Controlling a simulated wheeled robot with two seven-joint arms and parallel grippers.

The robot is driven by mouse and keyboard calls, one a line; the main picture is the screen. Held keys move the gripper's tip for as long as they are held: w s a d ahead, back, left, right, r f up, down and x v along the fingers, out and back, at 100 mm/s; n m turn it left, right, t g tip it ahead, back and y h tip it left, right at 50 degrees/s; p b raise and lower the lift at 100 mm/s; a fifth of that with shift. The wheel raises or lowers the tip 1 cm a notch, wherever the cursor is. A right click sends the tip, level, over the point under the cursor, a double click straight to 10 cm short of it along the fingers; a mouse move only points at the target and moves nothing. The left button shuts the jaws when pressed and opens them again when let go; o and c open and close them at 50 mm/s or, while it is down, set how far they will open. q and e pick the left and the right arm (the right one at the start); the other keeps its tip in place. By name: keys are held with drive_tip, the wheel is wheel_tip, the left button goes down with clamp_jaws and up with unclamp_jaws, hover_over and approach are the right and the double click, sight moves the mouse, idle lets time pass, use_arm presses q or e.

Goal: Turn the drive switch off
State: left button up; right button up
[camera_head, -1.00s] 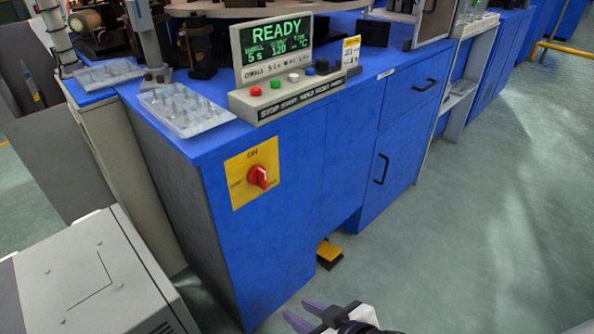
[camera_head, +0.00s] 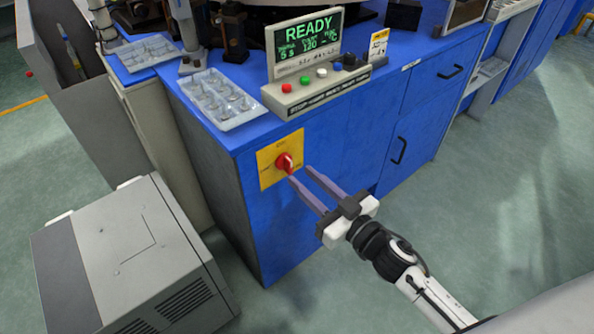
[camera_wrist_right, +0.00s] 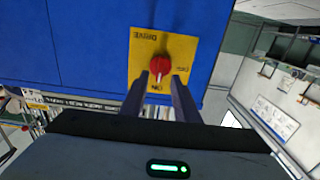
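The drive switch is a red rotary knob (camera_head: 284,161) on a yellow plate (camera_head: 267,176) on the blue cabinet's front. In the right wrist view the knob (camera_wrist_right: 160,65) appears upside down, with DRIVE, OFF and ON lettering on the plate (camera_wrist_right: 180,48). The knob's lower end there lies near the ON lettering. My right gripper (camera_head: 299,174) is open, its two fingers pointing at the knob from the lower right. In the wrist view the fingertips (camera_wrist_right: 160,80) lie either side of the knob's lower part; contact cannot be told. My left gripper is not in view.
Above the switch stands a control box (camera_head: 318,92) with coloured buttons and a READY display (camera_head: 304,43). A clear tray (camera_head: 222,98) lies on the blue top. A grey machine (camera_head: 125,250) stands at lower left. Open floor (camera_head: 480,190) lies to the right.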

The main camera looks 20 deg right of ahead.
sight(291, 167)
drive_tip(key=shift+x, duration=1.85)
clamp_jaws()
